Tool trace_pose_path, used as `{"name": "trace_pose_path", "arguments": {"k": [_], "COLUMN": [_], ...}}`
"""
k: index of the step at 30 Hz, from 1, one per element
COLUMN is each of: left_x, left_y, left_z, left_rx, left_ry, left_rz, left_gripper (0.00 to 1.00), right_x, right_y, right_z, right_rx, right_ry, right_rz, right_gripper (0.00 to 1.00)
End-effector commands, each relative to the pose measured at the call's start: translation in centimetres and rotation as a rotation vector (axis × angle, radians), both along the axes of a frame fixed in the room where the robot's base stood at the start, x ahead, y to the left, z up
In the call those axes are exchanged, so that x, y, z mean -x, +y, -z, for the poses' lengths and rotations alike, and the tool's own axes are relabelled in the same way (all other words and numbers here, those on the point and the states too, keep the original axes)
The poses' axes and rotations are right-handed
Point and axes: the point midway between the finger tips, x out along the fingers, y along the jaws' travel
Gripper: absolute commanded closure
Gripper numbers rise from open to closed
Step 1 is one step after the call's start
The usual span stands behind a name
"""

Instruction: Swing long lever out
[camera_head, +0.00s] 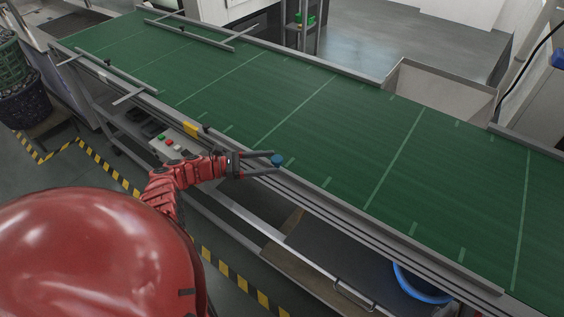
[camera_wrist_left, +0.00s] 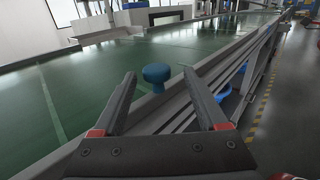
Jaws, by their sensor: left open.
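A round blue knob (camera_head: 277,159) sits at the near edge of the green conveyor, and in the left wrist view this knob (camera_wrist_left: 157,76) stands on a short neck beside the rail. No lever arm shows clearly with it, so I cannot tell whether it belongs to the long lever. My left gripper (camera_head: 262,164) is open at the near rail, its fingertips close to the knob. In the left wrist view the open fingers (camera_wrist_left: 160,85) spread with the knob ahead, between and beyond their tips. I cannot tell whether they touch it. My right gripper is not in view.
The green conveyor (camera_head: 345,125) is bare through its middle. Grey guide bars (camera_head: 116,74) with cross rods lie at its left end. A metal side rail (camera_head: 340,209) runs along the near edge. A control box (camera_head: 176,147) and a blue bucket (camera_head: 420,286) are below.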

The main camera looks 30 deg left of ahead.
Motion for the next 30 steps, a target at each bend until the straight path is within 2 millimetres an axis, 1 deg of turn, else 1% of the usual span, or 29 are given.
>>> {"name": "trace_pose_path", "arguments": {"k": [1, 6, 8, 10, 12, 18, 30], "left_x": [0.8, 3.8, 4.6, 5.5, 6.2, 7.2, 7.3], "left_y": [1.2, 4.6, 5.7, 6.7, 7.5, 8.7, 8.7], "left_z": [0.4, 0.5, 0.8, 0.5, 0.7, 0.3, 0.0], "left_rx": [-0.002, 0.001, -0.002, -0.002, 0.0, -0.001, 0.001], "left_ry": [0.003, 0.002, 0.003, -0.001, 0.0, 0.001, 0.001], "left_rz": [-0.002, -0.003, -0.003, -0.002, -0.002, -0.001, 0.0], "left_gripper": [0.25, 0.25, 0.25, 0.25, 0.25, 0.25, 0.25], "right_x": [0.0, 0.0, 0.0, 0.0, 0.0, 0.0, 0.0], "right_y": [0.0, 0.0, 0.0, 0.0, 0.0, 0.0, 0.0], "right_z": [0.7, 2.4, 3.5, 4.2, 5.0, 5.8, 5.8], "right_rx": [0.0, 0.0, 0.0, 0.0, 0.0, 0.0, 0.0], "right_ry": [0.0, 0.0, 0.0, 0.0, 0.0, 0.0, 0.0], "right_rz": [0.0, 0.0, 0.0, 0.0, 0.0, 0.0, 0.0], "right_gripper": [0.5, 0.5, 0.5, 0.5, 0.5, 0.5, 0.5]}}
